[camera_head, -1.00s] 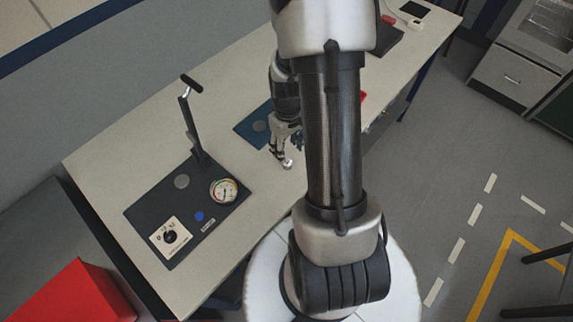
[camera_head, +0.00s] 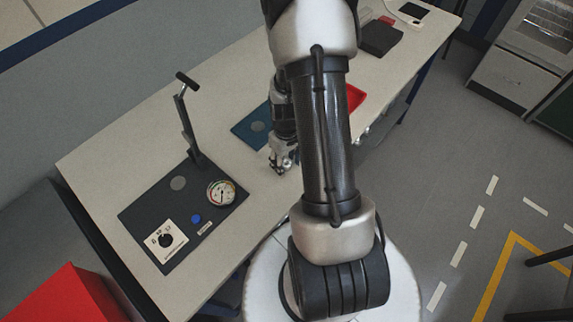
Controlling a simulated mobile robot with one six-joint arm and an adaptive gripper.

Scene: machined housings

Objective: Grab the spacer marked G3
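My gripper (camera_head: 281,166) is low over the workbench (camera_head: 225,225), right of the dark plate with the dial gauge. A small light metal piece shows at its fingertips; I cannot tell whether the fingers hold it or only stand beside it. No G3 mark is readable at this size. My own arm hides the bench to the right of the gripper.
A dark fixture plate (camera_head: 150,213) carries a lever press (camera_head: 187,120), a dial gauge (camera_head: 221,192) and a rotary knob (camera_head: 166,240). A red tray (camera_head: 355,97) is partly hidden by my arm.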

